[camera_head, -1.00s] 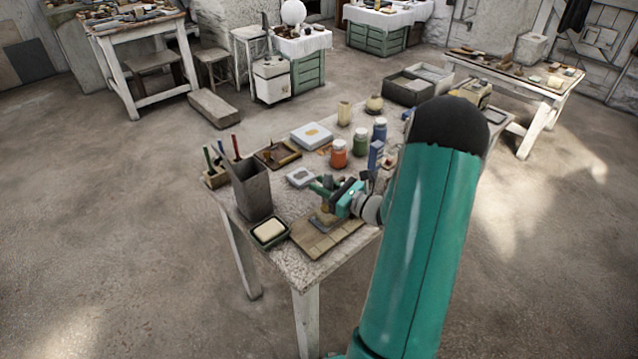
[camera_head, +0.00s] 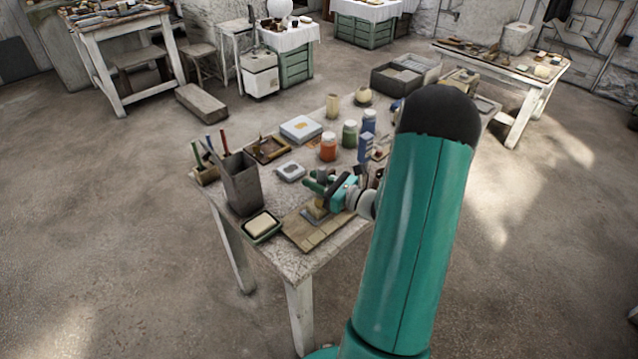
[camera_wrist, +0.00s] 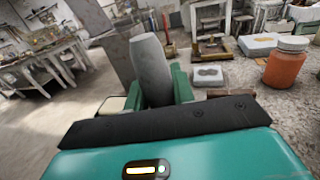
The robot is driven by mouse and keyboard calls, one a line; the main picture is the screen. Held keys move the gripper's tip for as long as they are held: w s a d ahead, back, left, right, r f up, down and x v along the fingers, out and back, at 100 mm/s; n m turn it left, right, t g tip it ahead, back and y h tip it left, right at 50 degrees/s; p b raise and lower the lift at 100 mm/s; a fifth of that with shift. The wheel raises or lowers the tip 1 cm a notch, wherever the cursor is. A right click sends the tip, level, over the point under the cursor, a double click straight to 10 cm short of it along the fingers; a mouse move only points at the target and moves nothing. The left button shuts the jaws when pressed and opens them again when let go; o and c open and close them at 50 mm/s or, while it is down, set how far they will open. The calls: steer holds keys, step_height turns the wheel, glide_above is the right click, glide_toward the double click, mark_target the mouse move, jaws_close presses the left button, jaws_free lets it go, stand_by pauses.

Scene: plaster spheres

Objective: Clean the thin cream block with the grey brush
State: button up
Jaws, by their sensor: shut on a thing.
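My gripper (camera_head: 318,186) is over the near part of the worktable and is shut on the grey brush (camera_wrist: 152,72). In the wrist view the brush's smooth grey body stands up between the green fingers. Its lower end is hidden there by my gripper. In the head view a small tan piece (camera_head: 317,209) shows just under the fingers, at the back edge of a tan board (camera_head: 312,234). I cannot tell whether it is bristles or a block, or whether they touch. A cream block (camera_head: 262,222) lies in a dark green dish left of the board.
A tall grey container (camera_head: 242,184) stands behind the dish, close left of my gripper. A small grey-white block (camera_head: 290,171) lies behind the gripper. Orange (camera_head: 328,147), green (camera_head: 349,134) and blue jars stand further back. The table's front edge is close to the board.

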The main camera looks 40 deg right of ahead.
steer(key=w, duration=0.3)
stand_by(0.5)
steer(key=shift+s+r, duration=0.35)
steer(key=shift+s, duration=0.25)
steer(key=shift+s+r, duration=0.3)
steer(key=shift+s, duration=0.3)
steer(key=shift+r, duration=1.25)
steer(key=shift+r, duration=2)
